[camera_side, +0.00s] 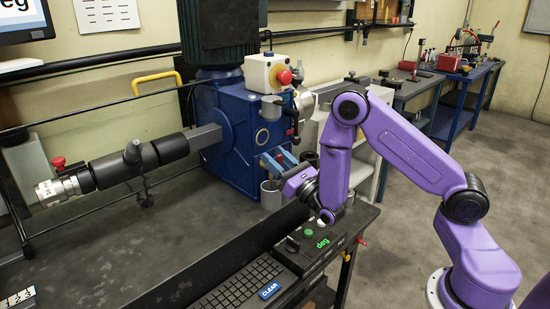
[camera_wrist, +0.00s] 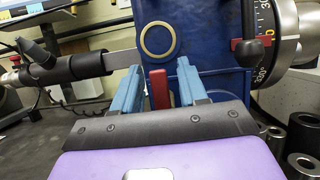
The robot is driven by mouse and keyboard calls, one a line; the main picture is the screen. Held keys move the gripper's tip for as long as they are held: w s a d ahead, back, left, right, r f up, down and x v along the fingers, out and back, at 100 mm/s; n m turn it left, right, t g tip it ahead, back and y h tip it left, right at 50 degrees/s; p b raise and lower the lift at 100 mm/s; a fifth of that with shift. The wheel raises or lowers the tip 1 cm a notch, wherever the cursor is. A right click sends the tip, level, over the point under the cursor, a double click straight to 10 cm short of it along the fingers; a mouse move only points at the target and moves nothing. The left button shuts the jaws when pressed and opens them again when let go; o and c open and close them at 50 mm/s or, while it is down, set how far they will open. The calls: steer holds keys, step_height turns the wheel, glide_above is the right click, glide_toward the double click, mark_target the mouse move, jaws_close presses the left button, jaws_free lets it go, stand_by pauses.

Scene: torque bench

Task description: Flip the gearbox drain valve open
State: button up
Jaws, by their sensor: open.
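The blue gearbox (camera_side: 225,135) stands on the dark bench; its front face also fills the middle of the wrist view (camera_wrist: 205,45). A red upright lever (camera_wrist: 159,88), which looks like the drain valve handle, shows low on that face, below a brass-coloured ring. My gripper (camera_wrist: 156,80) is open, with one blue finger on each side of the red lever and visible gaps to it. In the side view my gripper (camera_side: 277,160) is at the gearbox's lower front.
A grey metal cup (camera_side: 270,195) stands under my gripper. A graduated dial with a black handle (camera_wrist: 248,40) is on the right. A black torque tool (camera_side: 140,162) sticks out to the left. Metal cylinders (camera_wrist: 302,132) stand at lower right. A keyboard (camera_side: 240,287) lies in front.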

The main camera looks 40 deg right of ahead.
steer(key=shift+v, duration=1.15)
step_height(320, 180, up, 7)
steer(key=s+d+r+m+g+h, duration=0.4)
steer(key=s+m+g+h, duration=0.1)
steer(key=m+h, duration=0.6)
steer(key=s+d+f+m+g, duration=0.3)
steer(key=s+f+m+g, duration=0.35)
steer(key=s+g, duration=0.25)
steer(key=s+a+f+m+g+y, duration=0.2)
steer(key=s+a+m+g+y, duration=0.1)
steer(key=s, duration=0.6)
steer(key=s+a+f+m+g+y, duration=0.2)
steer(key=s+a+g+y, duration=0.3)
steer(key=s+a+y, duration=0.3)
steer(key=shift+s+a+f+m, duration=0.25)
steer(key=shift+s+a+m, duration=0.3)
steer(key=shift+s+a, duration=0.25)
